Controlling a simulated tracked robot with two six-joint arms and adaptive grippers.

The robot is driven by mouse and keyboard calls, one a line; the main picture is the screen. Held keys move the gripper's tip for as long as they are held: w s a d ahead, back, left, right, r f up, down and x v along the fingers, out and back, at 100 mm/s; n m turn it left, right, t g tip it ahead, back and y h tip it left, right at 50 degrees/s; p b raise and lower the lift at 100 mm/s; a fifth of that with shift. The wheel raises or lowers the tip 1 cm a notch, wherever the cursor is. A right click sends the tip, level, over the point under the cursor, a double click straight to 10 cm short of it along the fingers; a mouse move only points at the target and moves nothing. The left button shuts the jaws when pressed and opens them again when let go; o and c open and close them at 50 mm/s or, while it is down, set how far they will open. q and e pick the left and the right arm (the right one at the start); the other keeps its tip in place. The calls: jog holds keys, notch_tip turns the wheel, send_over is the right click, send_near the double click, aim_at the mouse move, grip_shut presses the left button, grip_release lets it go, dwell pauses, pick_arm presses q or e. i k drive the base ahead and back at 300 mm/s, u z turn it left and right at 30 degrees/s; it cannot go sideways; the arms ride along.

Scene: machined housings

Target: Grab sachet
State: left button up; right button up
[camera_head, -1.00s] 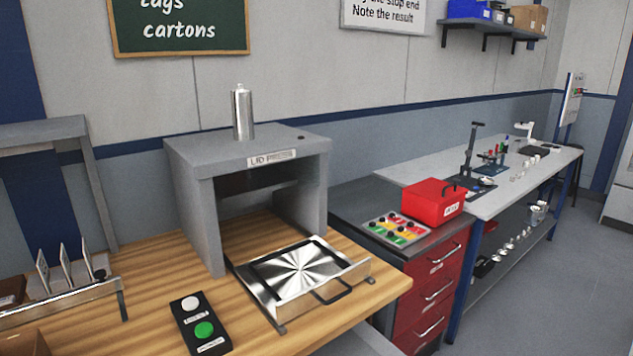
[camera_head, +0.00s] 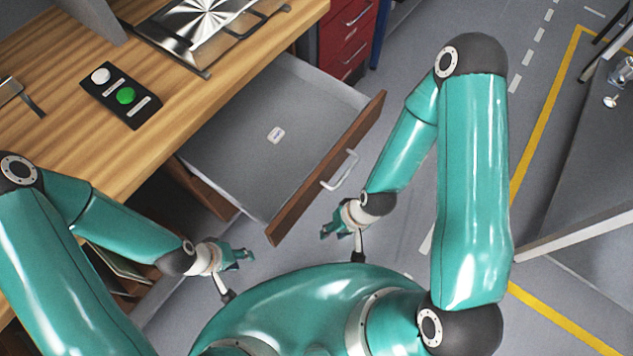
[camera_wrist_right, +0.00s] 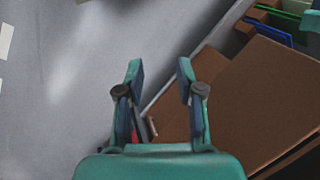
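A small pale sachet (camera_head: 275,135) with a dark mark lies flat on the floor of the open grey drawer (camera_head: 222,153), near its middle. My right gripper (camera_head: 328,231) is outside the drawer, below and left of its handle (camera_head: 341,170). In the right wrist view my right gripper (camera_wrist_right: 158,75) is open with nothing between its fingers. My left gripper (camera_head: 248,256) is outside the drawer's front left corner, apart from the sachet. Its fingers are too small in view to tell open from shut. The sachet is not seen in the right wrist view.
The wooden bench (camera_head: 62,126) carries a black box with a white and a green button (camera_head: 123,97) and a metal plate (camera_head: 205,22). The drawer's brown front (camera_head: 325,175) stands between my grippers and the sachet. Red drawers (camera_head: 345,37) stand behind.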

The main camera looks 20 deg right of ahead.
aim_at(277, 133)
jog(key=u, duration=0.05)
jog(key=k, duration=1)
jog(key=u, duration=1.1)
jog(key=i, duration=0.35)
jog(key=z, duration=0.65)
